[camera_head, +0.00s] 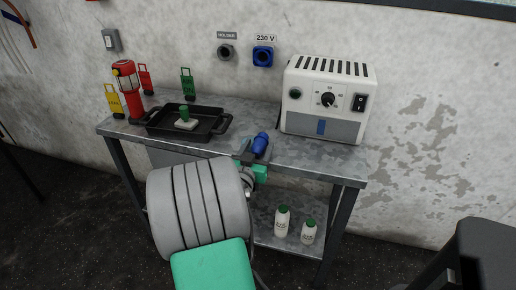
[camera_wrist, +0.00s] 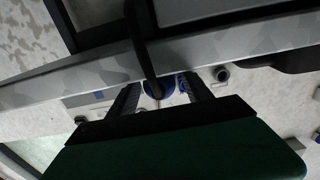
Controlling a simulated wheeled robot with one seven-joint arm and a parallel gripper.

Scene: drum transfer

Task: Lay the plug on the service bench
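The blue plug (camera_head: 260,144) shows at the front edge of the service bench (camera_head: 312,160), in the middle. My gripper (camera_head: 252,158) is around it, mostly hidden by my own arm in the head view. In the wrist view the plug (camera_wrist: 158,87) sits between the two dark fingers of my gripper (camera_wrist: 160,97), which close in on both its sides. A dark cable runs from the plug across the wrist view. The plug appears to be over the bench top near the edge; I cannot tell whether it touches the surface.
A black tray (camera_head: 162,131) with a green-handled piece (camera_head: 186,119) stands left, beside a red lantern (camera_head: 128,90). A white control box (camera_head: 327,97) stands right. A blue wall socket (camera_head: 263,56) is behind. Bare bench top lies between tray and box. Two bottles (camera_head: 282,221) are on the lower shelf.

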